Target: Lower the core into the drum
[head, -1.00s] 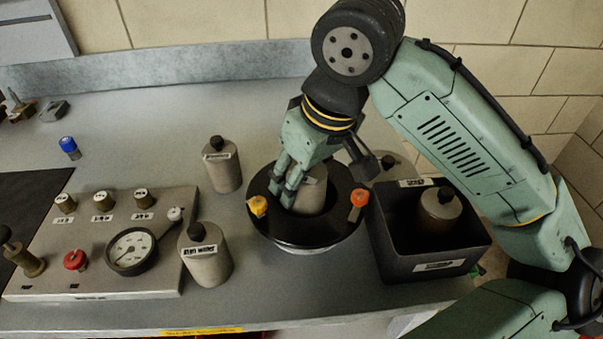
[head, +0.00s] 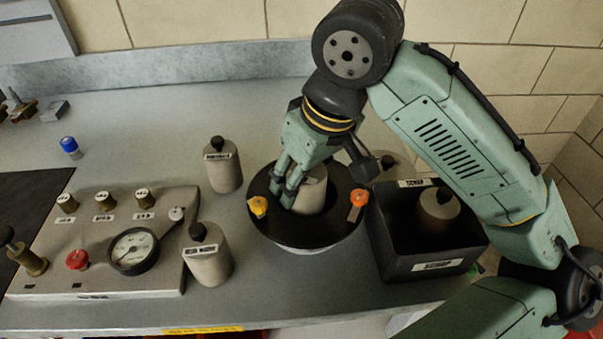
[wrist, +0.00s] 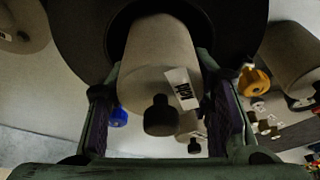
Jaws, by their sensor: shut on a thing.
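The core (head: 312,192) is a grey-beige cylinder. It is over the central opening of the drum (head: 318,236), a black round ring on a pale base. My gripper (head: 293,190) is shut on the core from above, with the fingers on either side of it. In the wrist view the core (wrist: 160,65) shows a black knob and a white label, and the dark drum ring (wrist: 85,35) lies beyond it. The core's lower end is hidden, so I cannot tell how deep it sits in the opening.
A yellow clamp (head: 258,206) and an orange clamp (head: 359,198) sit on the drum rim. A black bin (head: 388,255) with another cylinder (head: 438,212) stands close on the right. Two labelled cylinders (head: 223,168) (head: 207,258) and a gauge panel (head: 160,275) are on the left.

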